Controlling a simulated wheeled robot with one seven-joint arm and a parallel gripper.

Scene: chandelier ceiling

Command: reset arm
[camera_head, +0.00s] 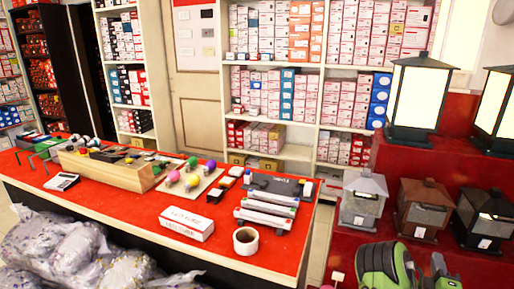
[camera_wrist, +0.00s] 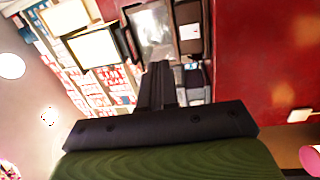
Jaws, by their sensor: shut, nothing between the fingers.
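My gripper (camera_wrist: 160,85) shows in the wrist view as a dark bar with two dark fingers. The fingers are together, shut with nothing between them. They point toward lanterns and a shelf behind, apart from them as far as I can tell.
A red-topped table (camera_head: 130,215) holds a wooden box (camera_head: 105,170), coloured bulbs and a white carton (camera_head: 187,223). Lanterns (camera_head: 417,95) stand on red tiers at right. Shelves of boxes line the back. Plastic-wrapped bags (camera_head: 60,250) lie in front of the table.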

